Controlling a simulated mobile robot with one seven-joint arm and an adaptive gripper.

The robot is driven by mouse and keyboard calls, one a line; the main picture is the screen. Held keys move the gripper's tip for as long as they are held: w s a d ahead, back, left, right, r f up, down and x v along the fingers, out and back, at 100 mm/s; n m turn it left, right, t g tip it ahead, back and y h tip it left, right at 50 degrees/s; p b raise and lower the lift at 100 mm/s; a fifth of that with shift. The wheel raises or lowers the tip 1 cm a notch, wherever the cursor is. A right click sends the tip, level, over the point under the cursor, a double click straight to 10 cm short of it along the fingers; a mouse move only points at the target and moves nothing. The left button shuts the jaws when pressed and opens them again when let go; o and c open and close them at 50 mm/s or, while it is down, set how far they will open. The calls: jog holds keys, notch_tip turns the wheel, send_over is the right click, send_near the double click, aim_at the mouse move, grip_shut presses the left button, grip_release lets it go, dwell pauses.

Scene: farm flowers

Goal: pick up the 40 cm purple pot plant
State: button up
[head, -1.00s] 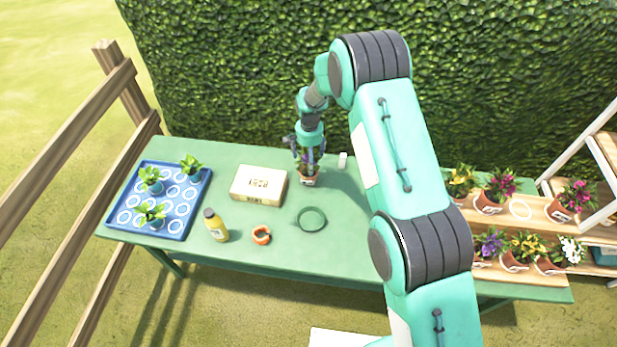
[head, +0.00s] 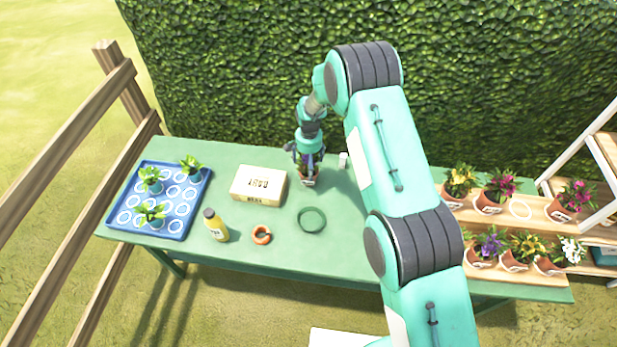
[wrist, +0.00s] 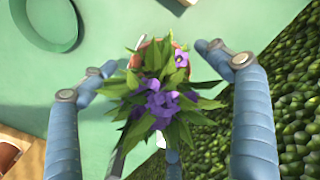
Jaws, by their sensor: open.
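A purple-flowered plant in a terracotta pot (head: 309,180) stands on the green table near its back edge, directly under my gripper (head: 307,163). The fingers are spread on either side of the plant, with a gap to the pot rim (wrist: 158,50). Most of the pot is hidden by leaves in the wrist view. Another purple-flowered pot (head: 490,245) stands on the wooden stand at the right.
A blue tray (head: 122,217) with seedlings is at the left. A hedge (head: 230,70) rises behind.

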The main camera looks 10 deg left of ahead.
jog(key=shift+w+f, duration=0.1)
jog(key=shift+f, duration=1.7)
jog(key=c, duration=1.6)
